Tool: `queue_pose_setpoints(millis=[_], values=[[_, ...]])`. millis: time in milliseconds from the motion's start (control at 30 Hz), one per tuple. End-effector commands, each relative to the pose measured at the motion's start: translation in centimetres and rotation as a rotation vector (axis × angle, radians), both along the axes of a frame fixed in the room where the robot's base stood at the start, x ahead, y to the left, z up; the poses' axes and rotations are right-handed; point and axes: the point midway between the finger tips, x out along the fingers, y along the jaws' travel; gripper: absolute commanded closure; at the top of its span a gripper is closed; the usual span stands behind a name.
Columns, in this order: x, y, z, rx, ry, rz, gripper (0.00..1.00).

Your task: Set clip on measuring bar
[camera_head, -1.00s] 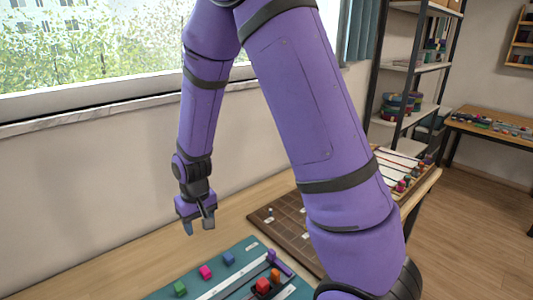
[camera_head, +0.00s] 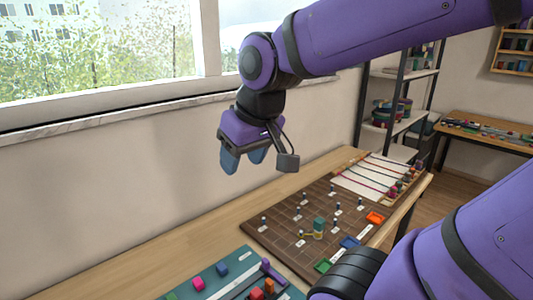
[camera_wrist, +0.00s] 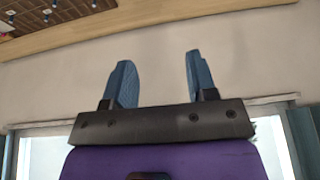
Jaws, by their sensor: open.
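My gripper (camera_head: 243,161) is open and empty, high above the table near the wall, with its blue fingers pointing down in the head view. In the wrist view its two fingers (camera_wrist: 158,70) stand apart with only wall between them. A teal mat (camera_head: 240,261) lies below at the bottom edge of the head view. On it are a pink block (camera_head: 198,283), a blue block (camera_head: 222,269), a red block (camera_head: 257,293), an orange block (camera_head: 268,286) and a purple piece (camera_head: 271,271) by a pale strip. I cannot tell which is the clip or the measuring bar.
The wall and window sill are close behind my gripper.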

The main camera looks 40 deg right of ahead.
Motion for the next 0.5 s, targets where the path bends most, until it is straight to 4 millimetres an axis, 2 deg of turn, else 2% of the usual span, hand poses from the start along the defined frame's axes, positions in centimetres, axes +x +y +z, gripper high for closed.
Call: queue_pose_setpoints(millis=[100,200,333,500], values=[[-2.6,-0.4,1.3,-0.01,-0.039,-0.007,0.48],[-4.1,-0.6,1.8,-0.018,-0.057,-0.009,0.48],[-5.2,-0.8,2.1,-0.023,-0.067,-0.013,0.48],[-5.4,-0.8,2.1,-0.024,-0.069,-0.012,0.48]])
